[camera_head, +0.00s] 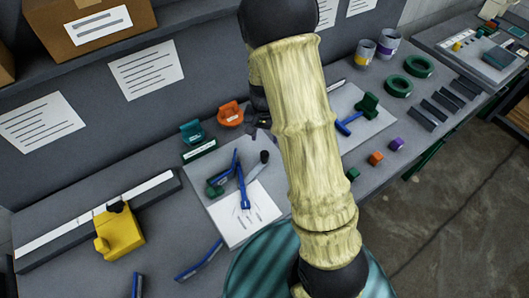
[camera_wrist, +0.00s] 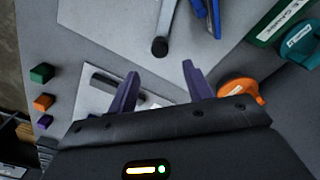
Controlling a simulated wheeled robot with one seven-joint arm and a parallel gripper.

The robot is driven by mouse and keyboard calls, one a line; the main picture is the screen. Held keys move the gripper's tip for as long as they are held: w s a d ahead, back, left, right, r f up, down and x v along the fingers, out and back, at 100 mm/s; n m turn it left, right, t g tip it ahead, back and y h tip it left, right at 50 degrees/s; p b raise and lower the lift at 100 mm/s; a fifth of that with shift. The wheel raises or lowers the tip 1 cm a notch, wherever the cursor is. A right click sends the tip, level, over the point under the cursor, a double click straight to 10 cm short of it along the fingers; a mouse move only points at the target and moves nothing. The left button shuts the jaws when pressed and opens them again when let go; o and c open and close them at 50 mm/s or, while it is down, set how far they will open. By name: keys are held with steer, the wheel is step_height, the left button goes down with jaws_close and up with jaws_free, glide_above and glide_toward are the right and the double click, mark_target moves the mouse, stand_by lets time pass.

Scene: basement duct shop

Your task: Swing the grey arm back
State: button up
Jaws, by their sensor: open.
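A slim grey arm (camera_wrist: 165,17) with a round black knob (camera_wrist: 160,46) at its end lies over a pale board in the wrist view. In the head view the black knob (camera_head: 264,156) shows beside a blue-handled piece (camera_head: 243,186), and the grey arm runs down from it. My gripper (camera_wrist: 162,88) is open, its two purple fingers apart, with nothing seen between them. The knob is just beyond the fingertips in the wrist view, apart from them. In the head view my arm hides most of the gripper.
An orange holder (camera_head: 230,114) and a teal holder (camera_head: 192,131) stand behind the board. Another board at right bears a green, blue-handled piece (camera_head: 366,105). Small orange (camera_head: 376,158) and purple (camera_head: 397,144) blocks sit near the bench edge. A yellow block (camera_head: 120,234) is at left.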

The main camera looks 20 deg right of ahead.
mark_target(265, 153)
step_height(265, 153, down, 10)
steer(key=shift+f+p, duration=0.1)
steer(key=shift+p, duration=0.5)
jaws_close()
